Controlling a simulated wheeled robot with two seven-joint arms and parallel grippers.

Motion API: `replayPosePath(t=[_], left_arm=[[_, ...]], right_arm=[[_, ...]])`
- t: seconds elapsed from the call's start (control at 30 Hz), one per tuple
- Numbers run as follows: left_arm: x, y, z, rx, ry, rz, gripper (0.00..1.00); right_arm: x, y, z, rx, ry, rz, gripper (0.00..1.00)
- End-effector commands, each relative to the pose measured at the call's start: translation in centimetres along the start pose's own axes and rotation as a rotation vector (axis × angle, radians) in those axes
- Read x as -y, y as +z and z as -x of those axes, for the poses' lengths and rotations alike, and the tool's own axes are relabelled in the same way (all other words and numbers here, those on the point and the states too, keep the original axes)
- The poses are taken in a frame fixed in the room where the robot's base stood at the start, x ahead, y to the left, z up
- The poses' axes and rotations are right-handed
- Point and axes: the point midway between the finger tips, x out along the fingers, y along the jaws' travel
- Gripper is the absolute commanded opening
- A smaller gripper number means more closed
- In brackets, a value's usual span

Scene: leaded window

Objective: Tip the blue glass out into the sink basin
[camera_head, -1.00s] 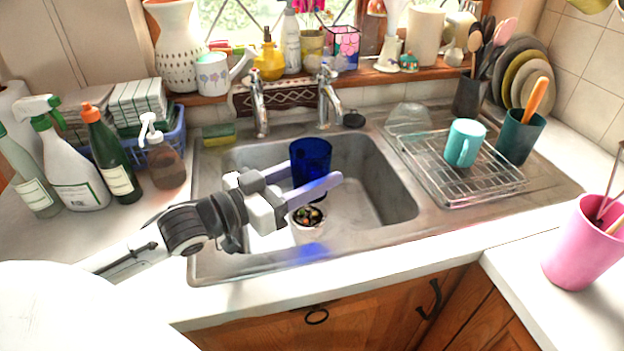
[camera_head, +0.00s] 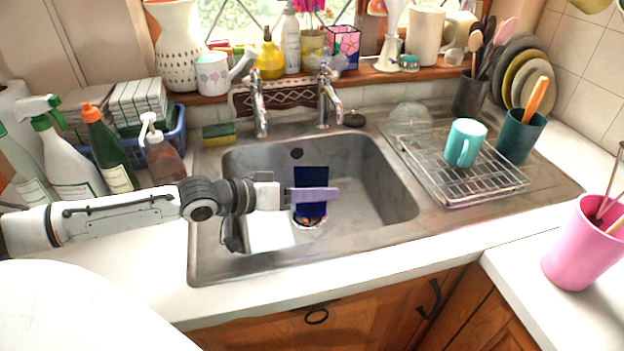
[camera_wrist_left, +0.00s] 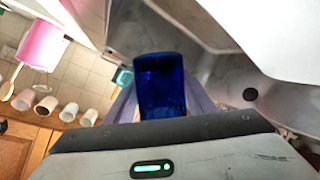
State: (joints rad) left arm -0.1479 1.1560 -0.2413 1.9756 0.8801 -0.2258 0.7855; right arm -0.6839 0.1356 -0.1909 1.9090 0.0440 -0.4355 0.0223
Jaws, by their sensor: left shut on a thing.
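The blue glass (camera_head: 311,177) is in my left gripper (camera_head: 314,195), over the sink basin (camera_head: 375,190). The gripper is shut on it, and one pale purple finger crosses in front of the glass. In the head view no open rim shows at its top, so it looks tipped well over. In the left wrist view the blue glass (camera_wrist_left: 160,85) sits between the two fingers. The drain strainer (camera_head: 308,221) with colourful bits lies just below and is partly hidden by the glass. I cannot see any contents in the glass. My right gripper is not in view.
Two taps (camera_head: 327,98) stand behind the basin. A wire rack (camera_head: 465,180) with a teal mug (camera_head: 466,143) is on the right drainer. Spray bottles (camera_head: 65,150) and a soap dispenser (camera_head: 162,150) crowd the left counter. A pink cup (camera_head: 580,245) stands at right.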

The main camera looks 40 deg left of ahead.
Motion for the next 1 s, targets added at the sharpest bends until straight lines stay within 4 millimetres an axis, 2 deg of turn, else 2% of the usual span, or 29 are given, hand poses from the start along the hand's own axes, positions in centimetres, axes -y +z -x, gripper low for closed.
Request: replayPosePath(t=[0.27,0.4,0.63,1.0], left_arm=[[0.9,0.9,-0.7,0.104,-0.004,0.137,0.19],[1.4,1.9,-1.1,0.160,-0.006,0.208,0.19],[0.7,0.9,-0.6,0.220,-0.009,0.290,0.19],[0.4,0.5,-0.4,0.269,-0.012,0.354,0.19]], right_arm=[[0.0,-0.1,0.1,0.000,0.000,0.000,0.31],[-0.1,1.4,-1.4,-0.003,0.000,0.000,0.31],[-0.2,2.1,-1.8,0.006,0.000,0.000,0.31],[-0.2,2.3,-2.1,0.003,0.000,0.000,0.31]])
